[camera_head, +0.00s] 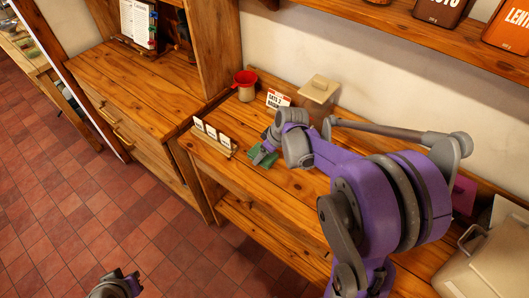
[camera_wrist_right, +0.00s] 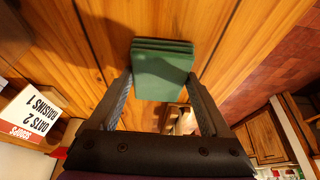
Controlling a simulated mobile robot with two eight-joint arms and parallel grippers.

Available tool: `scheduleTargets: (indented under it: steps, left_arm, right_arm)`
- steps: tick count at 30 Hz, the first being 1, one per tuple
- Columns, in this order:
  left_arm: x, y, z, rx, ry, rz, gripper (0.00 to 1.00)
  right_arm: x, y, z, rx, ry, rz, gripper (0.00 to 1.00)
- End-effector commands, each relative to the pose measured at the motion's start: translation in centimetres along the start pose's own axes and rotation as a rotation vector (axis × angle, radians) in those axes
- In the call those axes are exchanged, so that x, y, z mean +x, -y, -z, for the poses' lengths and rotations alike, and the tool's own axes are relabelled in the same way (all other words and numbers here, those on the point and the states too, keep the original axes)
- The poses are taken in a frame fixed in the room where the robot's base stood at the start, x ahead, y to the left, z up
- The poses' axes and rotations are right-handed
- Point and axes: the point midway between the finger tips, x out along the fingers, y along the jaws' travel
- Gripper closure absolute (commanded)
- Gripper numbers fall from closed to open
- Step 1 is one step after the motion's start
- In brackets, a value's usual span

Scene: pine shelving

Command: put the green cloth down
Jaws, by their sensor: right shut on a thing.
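The green cloth (camera_head: 263,156) is a small folded stack over the pine counter (camera_head: 292,185), just right of a small card rack. In the right wrist view the cloth (camera_wrist_right: 162,68) sits between the two fingertips, its folded layers showing at the top. My right gripper (camera_wrist_right: 160,82) is shut on it; it also shows in the head view (camera_head: 267,149), partly hidden by its own wrist. I cannot tell whether the cloth touches the counter. My left gripper (camera_head: 122,284) is low at the bottom edge, over the floor and away from the cloth; its jaws are unclear.
The card rack (camera_head: 213,138) stands at the counter's left edge. A metal bin (camera_head: 485,265) stands at the lower right. Bare counter lies in front of the arm.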

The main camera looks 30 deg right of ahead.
Motion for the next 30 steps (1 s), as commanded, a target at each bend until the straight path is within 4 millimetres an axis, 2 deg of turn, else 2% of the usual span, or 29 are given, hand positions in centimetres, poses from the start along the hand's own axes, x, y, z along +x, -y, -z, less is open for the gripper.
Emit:
scheduleTargets:
  steps: [2,3,6,20,25,30]
  left_arm:
    - [0.2,0.0,-0.3,0.0,0.003,0.0,1.0]
    - [0.2,0.0,-0.3,0.0,0.003,0.0,1.0]
    - [0.2,0.0,-0.2,0.0,0.002,0.0,1.0]
    - [0.0,0.0,0.0,0.0,0.0,0.0,1.0]
    - [-0.2,0.0,0.3,0.0,-0.003,0.0,1.0]
    - [-0.6,0.0,0.8,0.0,-0.008,0.0,1.0]
  right_arm:
    - [0.3,0.0,-0.2,0.0,0.001,0.0,0.63]
    - [0.3,0.0,-0.2,0.0,0.0,0.0,0.15]
    - [0.3,0.0,-0.1,0.0,0.0,0.0,0.0]
    - [0.0,0.0,0.1,0.0,-0.001,-0.001,0.0]
    - [-2.1,-0.1,0.1,0.002,-0.001,-0.001,0.0]
    - [-5.9,0.0,0.1,0.003,-0.001,-0.002,0.0]
